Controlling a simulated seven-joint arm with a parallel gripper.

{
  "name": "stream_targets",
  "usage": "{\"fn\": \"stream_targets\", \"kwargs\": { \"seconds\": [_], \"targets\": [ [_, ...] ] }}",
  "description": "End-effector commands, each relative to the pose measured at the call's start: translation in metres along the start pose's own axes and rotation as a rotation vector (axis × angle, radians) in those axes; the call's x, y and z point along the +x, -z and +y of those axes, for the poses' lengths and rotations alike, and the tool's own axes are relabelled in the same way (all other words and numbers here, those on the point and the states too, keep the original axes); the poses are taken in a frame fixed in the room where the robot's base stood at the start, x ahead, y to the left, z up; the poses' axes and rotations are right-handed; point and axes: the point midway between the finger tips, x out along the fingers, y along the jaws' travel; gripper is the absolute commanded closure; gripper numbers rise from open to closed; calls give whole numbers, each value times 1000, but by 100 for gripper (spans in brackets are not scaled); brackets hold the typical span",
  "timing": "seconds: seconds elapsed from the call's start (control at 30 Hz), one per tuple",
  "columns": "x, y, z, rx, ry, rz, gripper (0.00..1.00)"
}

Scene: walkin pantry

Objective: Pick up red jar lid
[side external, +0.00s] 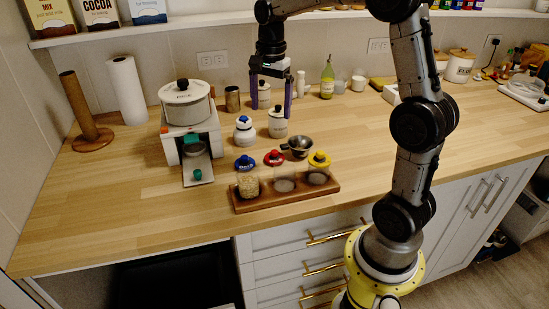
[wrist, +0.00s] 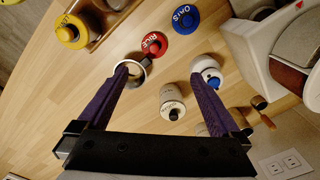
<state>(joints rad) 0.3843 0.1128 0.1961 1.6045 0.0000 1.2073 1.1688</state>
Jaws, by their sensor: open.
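The red jar lid (side external: 274,157) lies on the wooden counter between a blue lid (side external: 244,163) and a yellow lid (side external: 319,159). In the wrist view the red lid (wrist: 154,44), marked RICE, lies beyond my fingertips, near the left one. My gripper (side external: 270,112) is open and empty, with its purple fingers pointing down above the back of the counter, behind the red lid.
A wooden tray (side external: 287,202) with jars stands in front of the lids. A white canister (side external: 278,123) and a blue-topped white container (side external: 243,133) stand close to my gripper. The counter is clear at front left.

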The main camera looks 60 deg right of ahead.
Motion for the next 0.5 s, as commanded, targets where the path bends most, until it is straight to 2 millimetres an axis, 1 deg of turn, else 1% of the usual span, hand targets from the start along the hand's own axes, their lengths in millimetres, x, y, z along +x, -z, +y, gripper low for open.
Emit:
{"fn": "stream_targets", "kwargs": {
  "seconds": [0.03,0.17,0.4,0.5],
  "targets": [
    [7,4,2,11,-17,-7,0],
    [19,8,4,22,-23,-10,0],
    [64,6,6,19,-26,-11,0],
    [79,6,6,18,-24,-10,0]
  ]
}}
